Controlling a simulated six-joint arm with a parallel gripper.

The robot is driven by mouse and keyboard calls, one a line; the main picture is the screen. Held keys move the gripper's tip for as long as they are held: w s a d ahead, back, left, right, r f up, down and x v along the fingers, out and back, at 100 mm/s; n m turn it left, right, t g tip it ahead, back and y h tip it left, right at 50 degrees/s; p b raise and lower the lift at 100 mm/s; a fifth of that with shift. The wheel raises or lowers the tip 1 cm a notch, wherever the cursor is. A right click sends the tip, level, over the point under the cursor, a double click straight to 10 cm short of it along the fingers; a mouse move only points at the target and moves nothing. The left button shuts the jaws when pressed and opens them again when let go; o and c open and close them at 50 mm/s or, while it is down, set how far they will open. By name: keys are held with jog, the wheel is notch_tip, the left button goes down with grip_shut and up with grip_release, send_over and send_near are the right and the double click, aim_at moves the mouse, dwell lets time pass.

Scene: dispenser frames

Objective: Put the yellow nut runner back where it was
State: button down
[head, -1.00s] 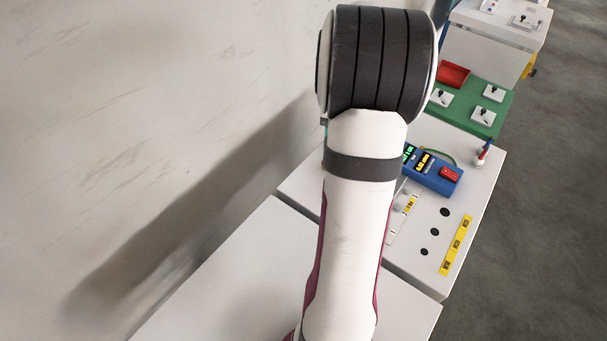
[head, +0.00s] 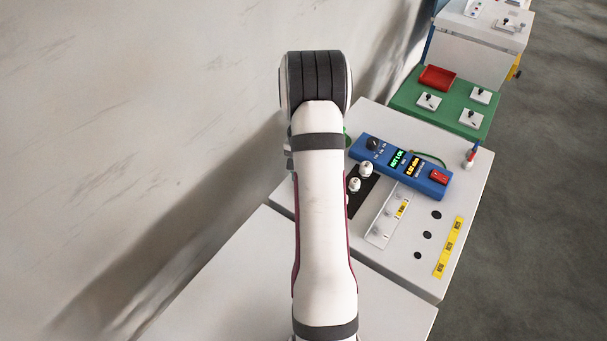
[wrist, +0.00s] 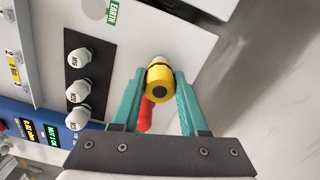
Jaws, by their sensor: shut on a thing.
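The yellow nut runner (wrist: 160,78) is between the two green fingers of my gripper (wrist: 159,86) in the wrist view. The gripper is shut on it, and its dark round end faces the camera. A red part (wrist: 146,115) shows just below it; I cannot tell whether it belongs to the runner. In the head view my own arm hides the gripper and the runner. What lies under the runner is mostly hidden; a pale tip shows past its far end.
Several white capped pieces (wrist: 78,92) stand on a black strip left of the gripper. A blue meter box (head: 402,165), a white strip (head: 383,228) and dark holes (head: 427,235) are on the white bench (head: 400,270). A green board (head: 448,108) with a red tray (head: 438,78) is beyond.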

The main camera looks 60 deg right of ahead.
jog(key=shift+f, duration=0.1)
jog(key=shift+c, duration=2.2)
grip_release()
notch_tip(320, 180, up, 12)
jog(key=w+a+r+n, duration=0.1)
jog(key=a+r+n, duration=0.15)
jog(key=a, duration=0.65)
jog(key=w+a+r+n, duration=0.1)
jog(key=a+r, duration=0.3)
jog(key=a, duration=0.4)
jog(key=s+a+n+y, duration=0.1)
jog(key=s+a+n, duration=0.2)
jog(key=s+a, duration=0.5)
jog(key=s+a+n, duration=0.3)
jog(key=s+a, duration=0.5)
jog(key=a, duration=0.5)
jog(key=shift+a+f+y, duration=0.15)
jog(key=shift+f+y, duration=0.25)
